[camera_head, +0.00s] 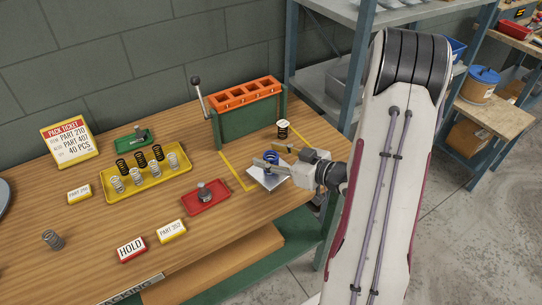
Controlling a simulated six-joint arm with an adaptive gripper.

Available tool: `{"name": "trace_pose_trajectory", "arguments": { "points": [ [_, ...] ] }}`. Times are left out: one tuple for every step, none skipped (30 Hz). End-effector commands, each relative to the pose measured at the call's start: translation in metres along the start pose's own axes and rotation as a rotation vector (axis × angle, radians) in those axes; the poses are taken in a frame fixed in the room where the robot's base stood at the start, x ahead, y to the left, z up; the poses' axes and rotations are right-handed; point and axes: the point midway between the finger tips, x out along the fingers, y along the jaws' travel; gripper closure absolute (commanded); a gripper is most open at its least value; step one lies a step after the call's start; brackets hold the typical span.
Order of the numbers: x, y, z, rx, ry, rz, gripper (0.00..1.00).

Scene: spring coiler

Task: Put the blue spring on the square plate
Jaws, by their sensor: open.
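The blue spring (271,157) stands upright at the square plate (267,181), and looks to be on its back part; the near finger hides its foot, so I cannot see the contact. The plate is a pale metal square near the right end of the bench. My gripper (274,156) reaches in from the right, low over the plate. Its fingers are open, one on the near side and one on the far side of the spring. I cannot tell whether either finger touches it.
A dark spring with a pale top (282,129) stands behind the plate. A yellow tray (150,187) holds several black and silver springs. A red tray (205,199) with a metal piece, an orange-topped coiler (247,127) and a loose spring (52,240) are on the bench.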

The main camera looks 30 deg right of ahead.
Motion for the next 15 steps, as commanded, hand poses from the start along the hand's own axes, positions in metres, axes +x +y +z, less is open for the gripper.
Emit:
{"name": "trace_pose_trajectory", "arguments": {
  "points": [
    [-0.003,0.001,0.000,0.000,0.000,0.001,0.53],
    [-0.005,0.001,0.000,0.000,0.000,0.002,0.53],
    [-0.007,0.001,0.000,0.000,0.000,0.003,0.53],
    [-0.010,0.001,0.000,0.000,0.001,0.003,0.53],
    [-0.012,0.001,0.000,0.000,0.001,0.003,0.53],
    [-0.016,0.001,0.000,0.000,0.001,0.003,0.53],
    [-0.019,0.001,0.000,0.000,0.001,0.003,0.53],
    [-0.022,0.001,0.000,0.001,0.001,0.004,0.53],
    [-0.026,0.001,0.000,0.001,0.001,0.004,0.53],
    [-0.029,0.001,0.000,0.001,0.001,0.003,0.53],
    [-0.032,0.001,0.000,0.000,0.001,0.003,0.53],
    [-0.036,0.002,0.000,0.000,0.001,0.004,0.53],
    [-0.040,0.001,0.000,0.000,0.001,0.004,0.53],
    [-0.043,0.001,0.000,0.000,0.001,0.003,0.53],
    [-0.047,0.001,0.000,0.000,0.001,0.004,0.53]
  ]
}}
